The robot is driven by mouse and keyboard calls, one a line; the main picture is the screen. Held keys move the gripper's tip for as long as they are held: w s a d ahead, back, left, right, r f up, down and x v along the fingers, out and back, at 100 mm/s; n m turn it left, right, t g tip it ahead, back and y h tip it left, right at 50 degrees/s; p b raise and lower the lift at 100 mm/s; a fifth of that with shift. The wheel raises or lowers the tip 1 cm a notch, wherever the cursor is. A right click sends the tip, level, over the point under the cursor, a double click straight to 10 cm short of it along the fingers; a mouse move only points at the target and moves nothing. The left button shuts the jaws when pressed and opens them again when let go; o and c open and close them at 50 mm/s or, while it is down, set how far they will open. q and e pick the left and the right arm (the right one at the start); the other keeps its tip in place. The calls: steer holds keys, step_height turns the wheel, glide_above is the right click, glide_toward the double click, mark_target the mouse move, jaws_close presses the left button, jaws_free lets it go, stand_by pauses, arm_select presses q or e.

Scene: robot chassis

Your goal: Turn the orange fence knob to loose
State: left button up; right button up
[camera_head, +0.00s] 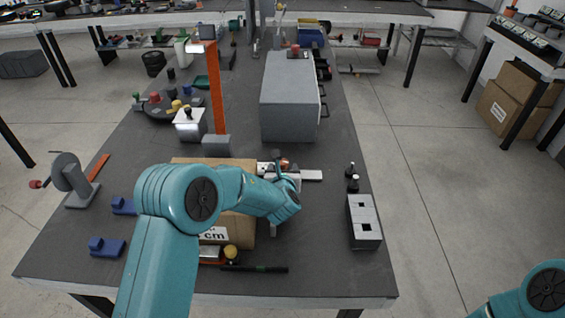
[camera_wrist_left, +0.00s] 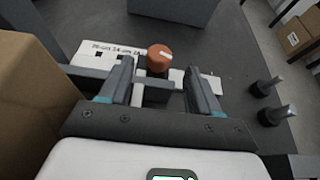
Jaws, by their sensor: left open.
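The orange fence knob (camera_wrist_left: 160,58) is a round cap with a pale mark on top. In the left wrist view it sits on a white scale bar (camera_wrist_left: 105,50) with printed numbers, next to a grey fence bar (camera_wrist_left: 155,85). In the head view the knob (camera_head: 285,164) shows small behind my left wrist. My left gripper (camera_wrist_left: 158,75) is open, with one finger on each side of the knob's near side. I cannot tell whether the fingers touch it. In the head view my arm hides most of the left gripper (camera_head: 280,170). My right gripper is out of view.
A cardboard box (camera_head: 240,235) stands beside my left arm. A large grey cabinet (camera_head: 289,95) stands behind the knob. A grey block with square holes (camera_head: 364,222) and two black pegs (camera_head: 352,176) are at the right. An orange post (camera_head: 216,90) rises at the left.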

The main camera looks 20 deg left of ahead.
mark_target(285, 164)
arm_select(q)
steer(key=shift+x, duration=2.1)
steer(key=c, duration=1)
steer(key=shift+w+d+n+g+y+b, duration=0.15)
steer(key=shift+n+g+y+b, duration=0.15)
steer(key=shift+n+y, duration=0.45)
steer(key=shift+w+d+n+g+y+b, duration=0.15)
steer(key=shift+n+g+y+b, duration=0.15)
steer(key=shift+n+y, duration=0.4)
steer(key=shift+r+n+g+y+b, duration=0.1)
steer(key=shift+n+g+y+b, duration=0.2)
steer(key=shift+n+g+y, duration=0.55)
steer(key=o, duration=1)
steer(key=shift+t, duration=0.25)
